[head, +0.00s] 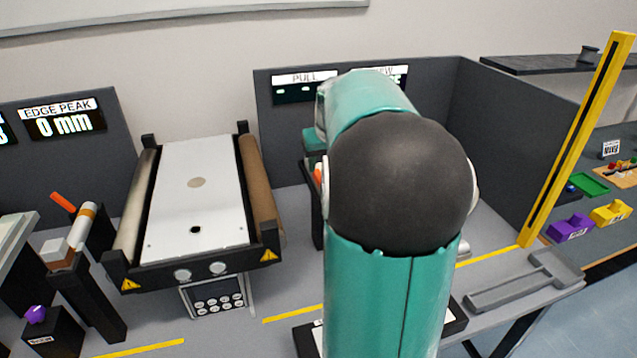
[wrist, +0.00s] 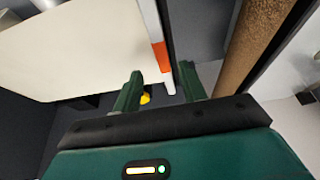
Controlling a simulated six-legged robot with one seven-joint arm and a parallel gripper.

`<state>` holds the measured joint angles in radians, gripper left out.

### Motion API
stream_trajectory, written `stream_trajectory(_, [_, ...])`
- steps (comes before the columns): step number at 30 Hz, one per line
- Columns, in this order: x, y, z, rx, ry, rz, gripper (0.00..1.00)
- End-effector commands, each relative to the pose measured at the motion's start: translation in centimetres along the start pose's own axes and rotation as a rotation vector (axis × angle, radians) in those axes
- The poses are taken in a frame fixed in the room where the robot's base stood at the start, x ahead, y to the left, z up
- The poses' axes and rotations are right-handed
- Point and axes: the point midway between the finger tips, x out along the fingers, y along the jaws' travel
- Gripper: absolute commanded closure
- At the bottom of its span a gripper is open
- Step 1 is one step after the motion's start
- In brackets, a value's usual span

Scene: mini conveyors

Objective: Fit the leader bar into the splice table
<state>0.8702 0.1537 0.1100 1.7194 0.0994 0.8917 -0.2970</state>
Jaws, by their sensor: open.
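In the wrist view my gripper (wrist: 159,72) is open, its two green fingers apart. A narrow white bar with an orange band (wrist: 160,56), perhaps the leader bar, runs along the edge of a broad cream panel (wrist: 75,50). Its near end shows between my fingertips; I cannot tell whether they touch it. In the head view my teal arm covers the gripper and most of the station behind it. A small orange piece (head: 318,173) shows at the arm's left side. I cannot tell for certain which surface is the splice table.
A white-topped conveyor (head: 196,195) with rollers along both sides stands to the left. A brown roller (wrist: 262,35) is close to my right finger in the wrist view. Grey partitions (head: 283,140) stand behind, and a yellow post (head: 578,140) rises at right.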

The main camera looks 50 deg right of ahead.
Motion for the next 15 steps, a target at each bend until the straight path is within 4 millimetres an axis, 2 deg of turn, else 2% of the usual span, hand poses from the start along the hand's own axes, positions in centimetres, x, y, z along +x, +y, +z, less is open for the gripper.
stream_trajectory(5, [1.3,-0.1,-0.2,-0.001,0.000,-0.001,0.58])
stream_trajectory(12, [4.9,-0.2,-0.6,-0.001,-0.001,-0.001,0.58])
stream_trajectory(15, [5.6,-0.2,-0.6,-0.001,0.000,-0.001,0.58])
